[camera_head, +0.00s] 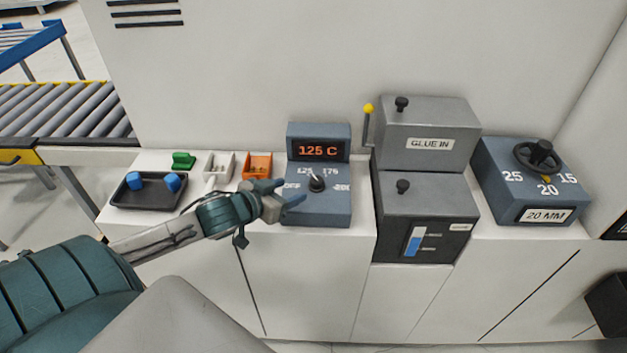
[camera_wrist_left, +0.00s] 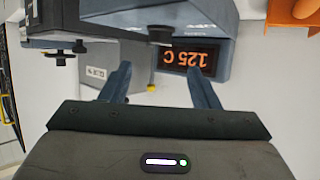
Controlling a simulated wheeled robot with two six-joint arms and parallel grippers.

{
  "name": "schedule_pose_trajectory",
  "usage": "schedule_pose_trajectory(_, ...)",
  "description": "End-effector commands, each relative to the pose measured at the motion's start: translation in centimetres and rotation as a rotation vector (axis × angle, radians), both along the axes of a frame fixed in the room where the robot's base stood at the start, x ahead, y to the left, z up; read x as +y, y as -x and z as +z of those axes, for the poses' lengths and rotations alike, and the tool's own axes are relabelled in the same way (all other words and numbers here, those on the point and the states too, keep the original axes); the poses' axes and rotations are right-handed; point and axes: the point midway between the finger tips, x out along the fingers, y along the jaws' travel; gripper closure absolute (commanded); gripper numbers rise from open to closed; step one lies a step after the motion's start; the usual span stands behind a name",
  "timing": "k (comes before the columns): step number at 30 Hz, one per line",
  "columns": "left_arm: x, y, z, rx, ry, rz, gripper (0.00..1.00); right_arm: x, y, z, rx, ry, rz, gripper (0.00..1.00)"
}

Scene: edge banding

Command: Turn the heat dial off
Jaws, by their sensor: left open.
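The heat dial (camera_head: 317,184) is a black knob with a light pointer mark on a blue-grey control box (camera_head: 318,213). Its mark points up and slightly left, towards 125; OFF is printed at its left. The display (camera_head: 318,151) reads 125 C in orange. My left gripper (camera_head: 284,193) is open and empty at the left side of the box, its fingers pointing right towards the dial. In the left wrist view, the dial (camera_wrist_left: 160,35) shows beyond and between the two open fingers (camera_wrist_left: 160,84), apart from them; the display (camera_wrist_left: 192,58) appears upside down. My right gripper is out of view.
Right of the heat box stands the GLUE IN unit (camera_head: 428,135) with black knobs and a yellow-tipped lever (camera_head: 368,109). Further right is a 20 MM handwheel box (camera_head: 525,180). At left are an orange bin (camera_head: 257,165), a white bin (camera_head: 219,166) and a black tray (camera_head: 146,194).

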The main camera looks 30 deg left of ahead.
Motion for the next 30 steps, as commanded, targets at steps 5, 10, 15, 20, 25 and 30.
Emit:
schedule_pose_trajectory(5, -0.1, -1.6, -0.7, -0.002, 0.005, 0.006, 0.44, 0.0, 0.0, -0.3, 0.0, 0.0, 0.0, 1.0)
schedule_pose_trajectory(10, -0.4, -3.6, -1.5, 0.0, 0.006, 0.007, 0.44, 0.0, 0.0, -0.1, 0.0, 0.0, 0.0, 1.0)
schedule_pose_trajectory(15, -0.6, -5.9, -2.3, 0.0, 0.004, 0.005, 0.44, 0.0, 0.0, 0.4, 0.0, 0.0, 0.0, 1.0)
schedule_pose_trajectory(20, -0.9, -7.8, -3.1, 0.001, 0.004, 0.003, 0.44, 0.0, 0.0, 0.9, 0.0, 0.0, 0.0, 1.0)
schedule_pose_trajectory(25, -1.0, -9.1, -3.8, 0.002, 0.001, 0.003, 0.44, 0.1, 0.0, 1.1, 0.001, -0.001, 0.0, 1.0)
schedule_pose_trajectory(30, -1.1, -9.5, -4.0, 0.001, 0.0, 0.0, 0.44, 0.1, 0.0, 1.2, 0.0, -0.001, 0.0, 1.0)
